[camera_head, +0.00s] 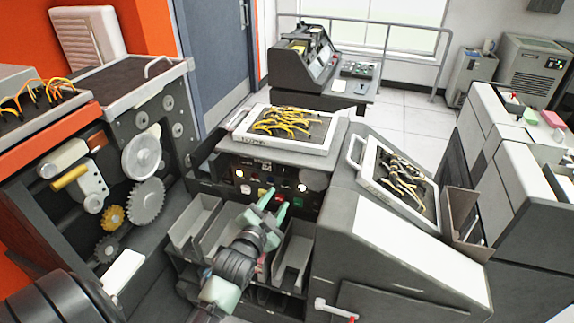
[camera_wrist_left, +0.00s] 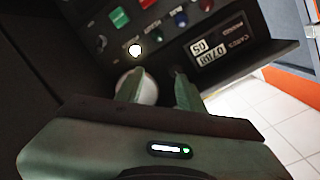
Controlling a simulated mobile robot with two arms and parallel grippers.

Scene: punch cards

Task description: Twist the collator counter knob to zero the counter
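The collator's dark control panel (camera_head: 240,172) stands in the middle of the head view, with lit lamps and coloured buttons. In the left wrist view the counter (camera_wrist_left: 218,50) shows tilted light digit windows that I cannot read surely. A small dark knob-like part (camera_wrist_left: 178,71) is at the tip of the right-hand finger. A pale round part (camera_wrist_left: 150,90) shows between the fingers, partly hidden by the left-hand finger. My left gripper (camera_head: 274,204) is at the panel's lower front with its green fingers apart; it also shows in the left wrist view (camera_wrist_left: 157,82). Contact with the knob is unclear.
Grey card pockets (camera_head: 195,222) sit below the panel, around my left arm. Trays with yellow wires (camera_head: 328,144) lie on top. A sloped grey housing (camera_head: 340,235) stands close on the right. Gears (camera_head: 146,203) are on the left machine.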

